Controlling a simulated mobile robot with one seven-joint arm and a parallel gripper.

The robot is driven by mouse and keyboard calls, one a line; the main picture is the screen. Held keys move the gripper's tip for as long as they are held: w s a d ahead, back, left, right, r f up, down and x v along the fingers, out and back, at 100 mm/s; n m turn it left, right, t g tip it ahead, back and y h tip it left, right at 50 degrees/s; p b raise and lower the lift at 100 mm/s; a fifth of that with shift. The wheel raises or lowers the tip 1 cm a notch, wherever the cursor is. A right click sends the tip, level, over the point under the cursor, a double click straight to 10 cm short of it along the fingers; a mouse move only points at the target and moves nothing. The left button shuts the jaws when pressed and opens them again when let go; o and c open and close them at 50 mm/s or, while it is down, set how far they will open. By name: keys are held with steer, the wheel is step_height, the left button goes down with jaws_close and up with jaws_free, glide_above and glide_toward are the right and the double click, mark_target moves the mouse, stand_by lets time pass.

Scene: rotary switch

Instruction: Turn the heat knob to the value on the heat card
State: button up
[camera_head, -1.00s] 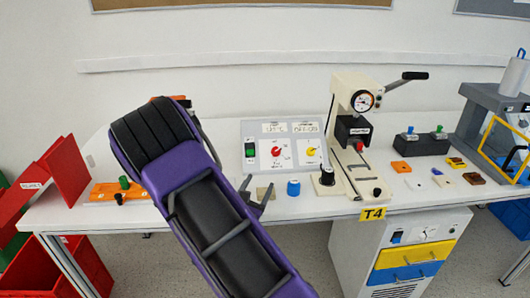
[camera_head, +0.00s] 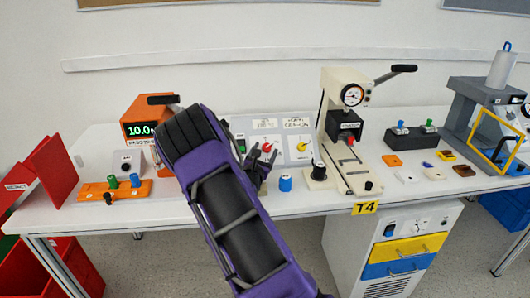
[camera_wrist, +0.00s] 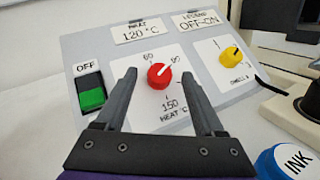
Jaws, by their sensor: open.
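The heat knob (camera_wrist: 159,76) is a red round knob with a white pointer. The pointer is toward the upper right, by the 90 mark. The dial has printed values around it, including 60, 90 and 150. The heat card (camera_wrist: 140,33) above it reads 120 °C. In the head view the red knob (camera_head: 267,147) sits on the grey sloped panel (camera_head: 232,126). My gripper (camera_wrist: 158,76) is open and empty. Its fingers stand left and right of the knob in the wrist view, with no contact visible. In the head view my gripper (camera_head: 260,160) is just in front of the panel.
A yellow knob (camera_wrist: 231,54) with an OFF-ON card above it is on the right of the panel. A green rocker switch (camera_wrist: 91,92) marked OFF is on the left. A blue ink pot (camera_head: 285,183) stands close in front. A press (camera_head: 337,130) stands to the right.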

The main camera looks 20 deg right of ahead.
steer(key=shift+w+d, duration=0.15)
steer(key=shift+w, duration=0.1)
jaws_close()
steer(key=shift+m+g, duration=0.3)
steer(key=shift+m, duration=0.1)
steer(key=m+g, duration=0.1)
steer(key=m, duration=0.1)
steer(key=m+g+h, duration=0.1)
steer(key=m+g, duration=0.1)
steer(key=m+g+h, duration=0.1)
steer(key=m+g, duration=0.1)
steer(key=shift+w+a+r+m+p, duration=0.3)
steer(key=shift+w+r+m, duration=0.05)
steer(key=shift+w+m, duration=0.05)
steer(key=m+g, duration=0.2)
steer(key=m+g+p, duration=0.1)
steer(key=m+g, duration=0.2)
steer(key=g, duration=0.1)
steer(key=shift+w+r+m+y+p, duration=0.2)
steer(key=shift+w+m+y+p, duration=0.1)
steer(key=shift+m, duration=0.1)
